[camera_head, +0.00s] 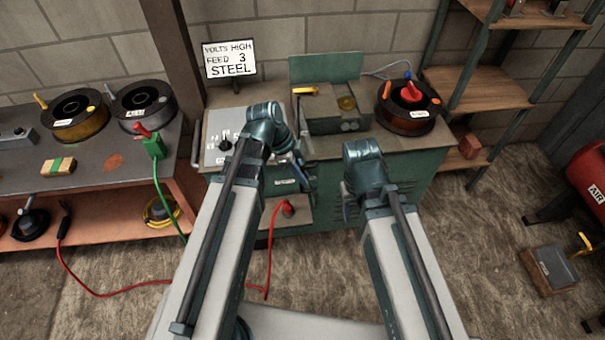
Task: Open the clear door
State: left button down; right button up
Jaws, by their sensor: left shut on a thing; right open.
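I cannot make out the clear door for certain. The green machine cabinet (400,200) stands ahead with a pale control panel (213,155) and black knob (225,145) on its top left. My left gripper (299,163) is at the cabinet's front upper edge, right of the panel. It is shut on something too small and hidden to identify. My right gripper (347,203) is open in front of the cabinet, pointing down, with nothing seen between its fingers. My arms hide part of the cabinet front.
A sign (229,59) reads volts high, feed 3, steel. The left bench (100,150) holds two more spools. A shelf rack (490,90) stands right. A red cable (110,292) crosses the floor.

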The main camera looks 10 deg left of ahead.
pick_arm(q)
jog(key=c, duration=0.8)
grip_release()
jog(key=shift+c, duration=0.2)
jog(key=p+v, duration=1.2)
jog(key=v, duration=0.2)
jog(key=shift+p, duration=0.4)
jog(key=shift+d+f, duration=0.1)
